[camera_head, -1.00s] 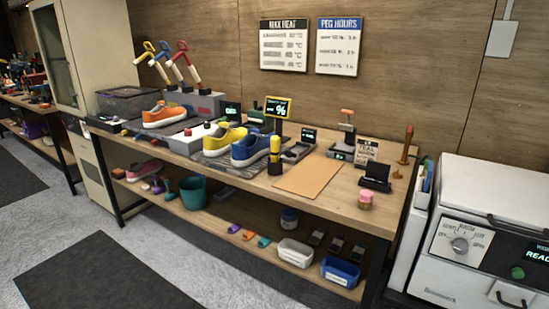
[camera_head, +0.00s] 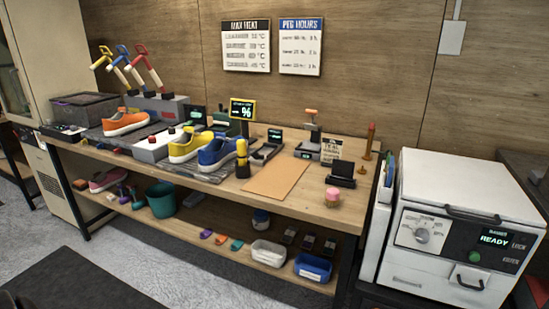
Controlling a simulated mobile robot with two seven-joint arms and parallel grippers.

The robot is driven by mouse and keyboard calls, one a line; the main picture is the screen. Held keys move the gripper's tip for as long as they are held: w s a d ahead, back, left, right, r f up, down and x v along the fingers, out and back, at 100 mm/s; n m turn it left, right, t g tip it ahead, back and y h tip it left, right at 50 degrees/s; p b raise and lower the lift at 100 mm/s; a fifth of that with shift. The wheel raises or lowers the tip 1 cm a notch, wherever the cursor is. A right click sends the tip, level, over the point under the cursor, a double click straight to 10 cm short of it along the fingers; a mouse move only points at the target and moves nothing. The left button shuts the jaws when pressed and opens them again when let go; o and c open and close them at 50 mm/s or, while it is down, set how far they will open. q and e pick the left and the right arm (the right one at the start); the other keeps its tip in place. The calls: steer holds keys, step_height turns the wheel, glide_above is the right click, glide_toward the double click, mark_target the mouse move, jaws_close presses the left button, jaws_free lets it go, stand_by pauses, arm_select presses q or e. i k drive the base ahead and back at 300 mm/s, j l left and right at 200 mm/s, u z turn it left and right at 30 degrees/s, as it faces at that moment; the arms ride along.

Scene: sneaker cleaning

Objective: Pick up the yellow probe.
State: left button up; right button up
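A yellow upright piece with a black base, which looks like the yellow probe (camera_head: 242,149), stands on the workbench (camera_head: 300,205) just right of the blue sneaker (camera_head: 216,154). A yellow-framed display (camera_head: 242,109) showing a percent sign stands behind it. The yellow sneaker (camera_head: 186,148) is left of the blue one. Neither of my grippers is in view, and nothing touches the yellow piece.
A white oven-like machine (camera_head: 465,205) reading READY stands at the right. A dark floor mat (camera_head: 85,285) lies in front.

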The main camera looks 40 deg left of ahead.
mark_target(241, 150)
steer(key=j+z, duration=0.3)
steer(key=j, duration=0.2)
steer(key=j+z, duration=0.3)
steer(key=j, duration=0.15)
steer(key=k+j+z, duration=0.25)
steer(key=j, duration=0.2)
steer(key=j+z, duration=0.3)
steer(key=j, duration=0.15)
